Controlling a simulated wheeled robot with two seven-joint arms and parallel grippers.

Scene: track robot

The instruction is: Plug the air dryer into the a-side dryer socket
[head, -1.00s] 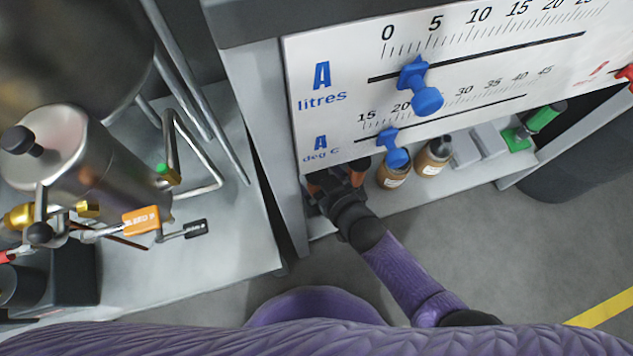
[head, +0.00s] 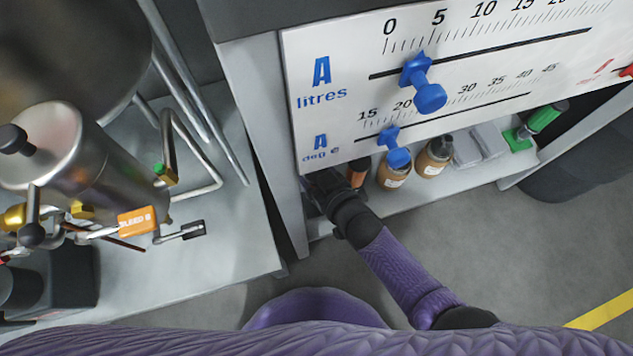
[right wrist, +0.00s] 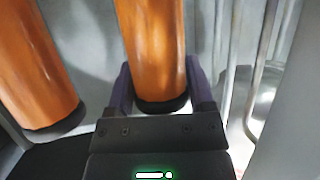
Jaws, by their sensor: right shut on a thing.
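My right gripper (right wrist: 160,95) is shut on an orange cylinder (right wrist: 152,45) with a dark end cap, held between its two fingers in the right wrist view. A second, similar orange cylinder (right wrist: 35,70) stands to the left of it, apart from the fingers. In the head view my right gripper (head: 318,186) is at the left end of the shelf under the scale panel, its tips mostly hidden by the panel's lower edge. One orange cylinder (head: 357,176) shows just right of it. I cannot pick out the a-side dryer socket. My left gripper is not in view.
The white scale panel (head: 350,140) with blue sliders (head: 430,97) overhangs the shelf (head: 420,195). A metal bench (head: 225,240) with pipes and vessels is at left.

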